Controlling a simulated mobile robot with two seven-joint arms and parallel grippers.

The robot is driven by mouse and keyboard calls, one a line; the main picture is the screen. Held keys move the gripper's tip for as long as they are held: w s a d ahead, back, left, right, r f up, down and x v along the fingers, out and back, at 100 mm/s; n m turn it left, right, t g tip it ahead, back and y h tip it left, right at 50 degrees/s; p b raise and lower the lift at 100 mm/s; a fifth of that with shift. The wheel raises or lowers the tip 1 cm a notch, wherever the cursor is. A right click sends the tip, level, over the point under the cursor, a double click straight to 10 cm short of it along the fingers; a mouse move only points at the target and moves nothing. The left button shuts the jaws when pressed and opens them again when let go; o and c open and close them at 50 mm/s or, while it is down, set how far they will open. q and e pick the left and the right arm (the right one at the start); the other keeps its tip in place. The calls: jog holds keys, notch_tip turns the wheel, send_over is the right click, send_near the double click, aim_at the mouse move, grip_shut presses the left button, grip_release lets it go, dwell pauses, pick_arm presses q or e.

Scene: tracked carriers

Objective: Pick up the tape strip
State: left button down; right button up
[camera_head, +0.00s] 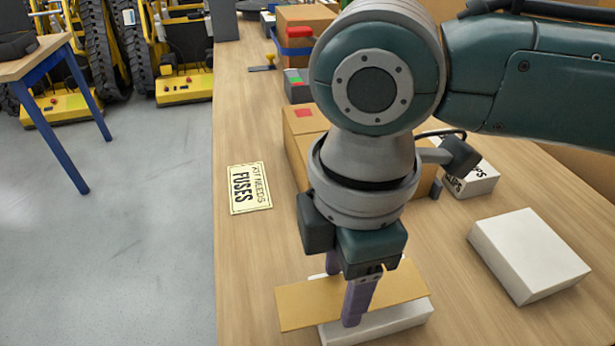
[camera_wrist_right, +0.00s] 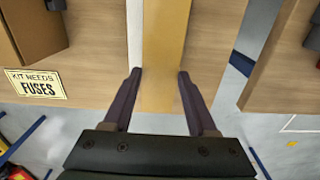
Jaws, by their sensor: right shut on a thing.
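The tape strip (camera_head: 298,304) is a flat tan-yellow band in the head view, lying across the top of a white box (camera_head: 392,322) near the bottom edge. It also shows in the right wrist view (camera_wrist_right: 166,40), running up between the fingers. My right gripper (camera_head: 349,299) points down over the strip. Its purple fingers are shut on the strip's two long edges, as the right wrist view (camera_wrist_right: 160,76) shows. The gripper hides the strip's middle. I cannot tell whether the strip is clear of the white box. My left gripper is not in view.
A "KIT NEEDS FUSES" card (camera_head: 250,188) lies near the table's left edge. A white box (camera_head: 529,255) stands at right and a labelled one (camera_head: 470,181) behind it. A cardboard box (camera_head: 300,150) stands behind my wrist. The wood between card and strip is clear.

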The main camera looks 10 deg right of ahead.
notch_tip(320, 180, up, 16)
jog(key=r+p, duration=0.1)
jog(key=p, duration=0.2)
notch_tip(320, 180, up, 8)
jog(key=r+m+p, duration=0.1)
jog(key=m+p, duration=0.3)
jog(key=m, duration=0.4)
send_over(341, 293)
jog(key=w+d, duration=0.2)
jog(key=d, duration=0.2)
jog(key=d+r+m+p, duration=0.5)
jog(key=r+m, duration=0.4)
jog(key=m, duration=0.1)
jog(key=s+r+p, duration=0.3)
jog(key=r+p, duration=1.4)
jog(key=p, duration=0.1)
jog(key=s+r+p, duration=0.3)
jog(key=r+p, duration=1.5)
jog(key=p, duration=0.1)
jog(key=shift+a+r, duration=0.15)
jog(key=shift+r, duration=0.2)
